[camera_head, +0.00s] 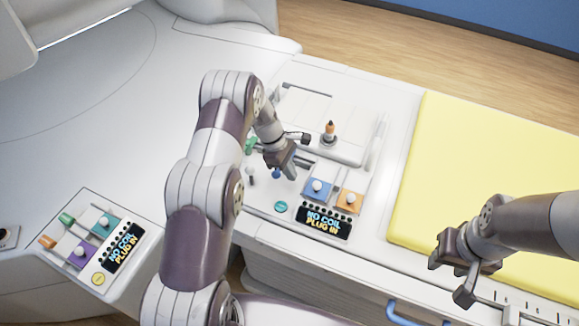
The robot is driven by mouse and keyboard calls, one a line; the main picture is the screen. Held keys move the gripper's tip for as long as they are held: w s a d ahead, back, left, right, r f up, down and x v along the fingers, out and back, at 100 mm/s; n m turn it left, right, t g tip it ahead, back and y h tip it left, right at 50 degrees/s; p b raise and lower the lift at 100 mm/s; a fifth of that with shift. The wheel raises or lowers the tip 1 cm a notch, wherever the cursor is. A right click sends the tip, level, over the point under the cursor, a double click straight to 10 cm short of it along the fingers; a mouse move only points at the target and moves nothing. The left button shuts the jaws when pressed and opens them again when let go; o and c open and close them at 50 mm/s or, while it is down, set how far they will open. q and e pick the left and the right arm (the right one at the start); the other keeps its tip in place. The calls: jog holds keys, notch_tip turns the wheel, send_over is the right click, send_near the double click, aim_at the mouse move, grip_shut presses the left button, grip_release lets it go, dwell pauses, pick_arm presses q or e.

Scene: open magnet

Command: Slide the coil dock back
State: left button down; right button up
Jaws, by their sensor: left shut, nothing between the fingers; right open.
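The coil dock (340,150) appears to be the raised white housing on the table end, with an orange-tipped plug standing on it. My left gripper (292,168) is shut and empty, just in front of the dock's left side and above the blue socket block (317,190). Whether it touches the dock cannot be told. My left arm hides part of the panel to the left. My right gripper (459,282) is open and empty, over the front edge of the table near the yellow pad.
The yellow pad (480,170) covers the table on the right. An orange socket block (349,202) and a display (323,221) reading "NO COIL PLUG IN" lie in front of the dock. A second panel (95,242) is at the lower left. A blue handle (401,314) juts from the front edge.

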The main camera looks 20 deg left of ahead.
pick_arm(q)
jog(key=p+x, duration=0.1)
jog(key=x, duration=0.4)
jog(key=shift+w+f, duration=0.1)
jog(key=shift+f, duration=0.1)
jog(key=shift+d+f+p, duration=0.2)
jog(key=shift+f+p, duration=0.1)
jog(key=shift+f, duration=0.1)
